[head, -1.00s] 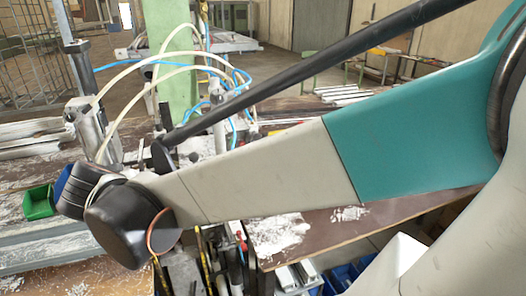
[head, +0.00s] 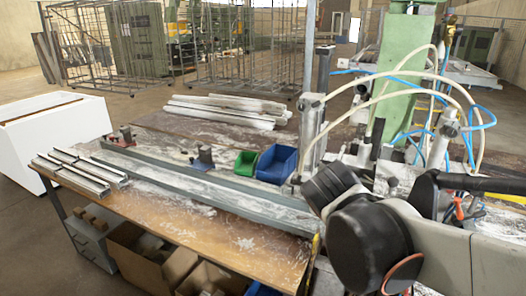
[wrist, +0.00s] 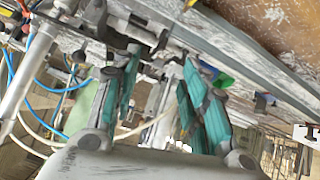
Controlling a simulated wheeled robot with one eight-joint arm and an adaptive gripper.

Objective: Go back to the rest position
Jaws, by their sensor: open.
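My gripper (wrist: 160,75) shows in the wrist view with its teal fingers spread apart. Nothing is visible between them. The wrist view is tilted, with the bench and clamp parts behind the fingers. In the head view only my black arm joint and a pale arm link show at the lower right, and the gripper itself is not visible there. The clamp bench (head: 240,240) is to the left of my arm. A metal clamp cylinder (head: 312,140) with cream and blue hoses stands behind my arm joint.
On the bench are a green bin (head: 245,163), a blue bin (head: 277,164), a long grey rail (head: 220,180) and metal profiles (head: 80,170). A green column (head: 405,55) stands behind. A white box (head: 50,130) is at the left. Open floor lies beyond, before wire cages (head: 240,50).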

